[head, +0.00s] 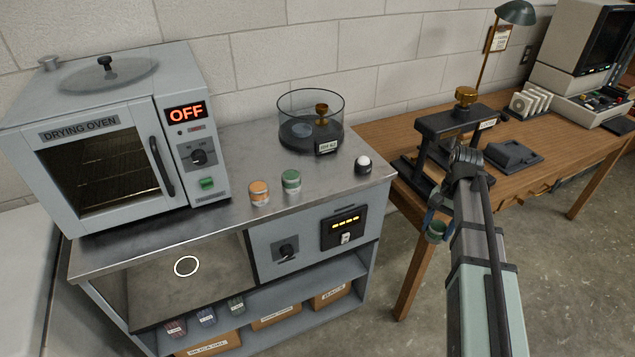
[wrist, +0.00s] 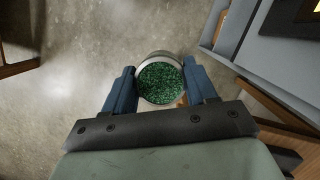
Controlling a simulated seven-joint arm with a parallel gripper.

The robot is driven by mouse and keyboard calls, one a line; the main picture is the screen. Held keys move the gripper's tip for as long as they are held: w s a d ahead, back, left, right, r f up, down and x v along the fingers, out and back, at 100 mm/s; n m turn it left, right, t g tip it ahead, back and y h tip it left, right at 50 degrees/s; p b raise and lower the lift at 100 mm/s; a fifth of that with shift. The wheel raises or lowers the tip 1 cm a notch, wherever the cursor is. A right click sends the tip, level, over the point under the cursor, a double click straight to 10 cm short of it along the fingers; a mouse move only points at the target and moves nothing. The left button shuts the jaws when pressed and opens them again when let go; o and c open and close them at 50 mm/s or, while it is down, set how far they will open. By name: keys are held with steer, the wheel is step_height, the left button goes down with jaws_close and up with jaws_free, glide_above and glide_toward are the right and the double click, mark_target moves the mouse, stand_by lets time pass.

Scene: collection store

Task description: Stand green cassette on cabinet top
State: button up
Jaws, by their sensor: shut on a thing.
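The green cassette (wrist: 161,83) is a round, pale-rimmed canister with speckled green inside its top in the wrist view. My gripper (wrist: 160,88) is shut on it, a blue finger on each side. In the head view the cassette (head: 436,231) hangs at my gripper (head: 437,221), over the floor right of the cabinet and apart from it. It looks roughly upright; its underside is hidden in the wrist view. The steel cabinet top (head: 250,150) lies to the left and carries several things.
A wooden desk (head: 385,130) with a press (head: 445,130) stands behind my arm.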

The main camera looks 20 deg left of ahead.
steer(key=s+d+f+n, duration=0.3)
steer(key=s+d+f, duration=0.2)
steer(key=s+d, duration=0.1)
steer(key=w+a+r+m, duration=0.1)
steer(key=w+a+r, duration=0.1)
steer(key=w+a+r+m, duration=0.1)
steer(key=a+m, duration=0.1)
steer(key=a, duration=0.1)
steer(key=w+a+r+m, duration=0.2)
steer(key=a, duration=0.1)
steer(key=shift+w+a+r, duration=0.25)
steer(key=shift+w+r, duration=0.05)
steer(key=shift+w, duration=0.05)
steer(key=w+a+r+m+t+y, duration=0.1)
steer(key=w+a+r+m, duration=0.1)
steer(key=a+r+m, duration=0.6)
steer(key=w+a+r+m+t, duration=0.15)
steer(key=a+r, duration=0.25)
steer(key=a, duration=0.8)
steer(key=w+a+r+m+t+y, duration=0.1)
steer(key=a+r+m, duration=0.5)
steer(key=a, duration=0.4)
steer(key=shift+f, duration=4.35)
steer(key=shift+f, duration=0.1)
steer(key=o, duration=1.1)
steer(key=shift+c, duration=0.2)
